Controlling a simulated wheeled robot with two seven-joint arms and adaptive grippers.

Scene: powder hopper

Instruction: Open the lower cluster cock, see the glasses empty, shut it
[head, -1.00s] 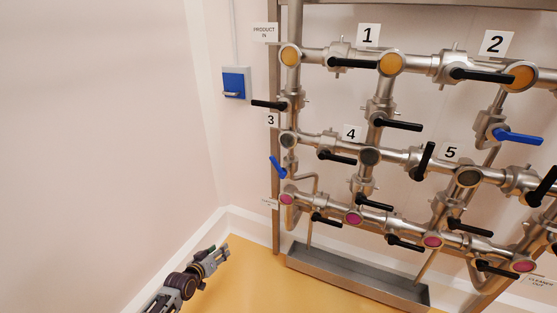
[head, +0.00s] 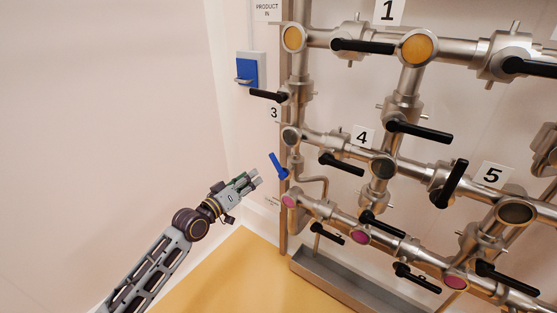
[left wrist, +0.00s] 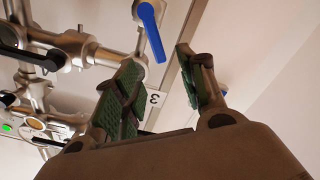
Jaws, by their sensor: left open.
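A small blue lever (head: 277,166) sits on the lower left pipework and tilts up to the left; a blue lever (left wrist: 150,32) also shows in the left wrist view. My left gripper (head: 254,179) is open and empty, just left of and slightly below this lever, apart from it. Its green-padded fingers (left wrist: 160,82) spread wide in the wrist view. Round sight glasses along the bottom pipe, such as this one (head: 289,202), look pink. The middle-row glasses (head: 382,166) look dark, the top ones (head: 417,48) amber. My right gripper is not in view.
Black levers surround the pipes, including one above (head: 268,95) and one below right (head: 327,234). A metal trough (head: 350,288) runs under the rack. A blue-fronted wall box (head: 246,70) hangs at upper left. Left of the rack is bare wall and floor.

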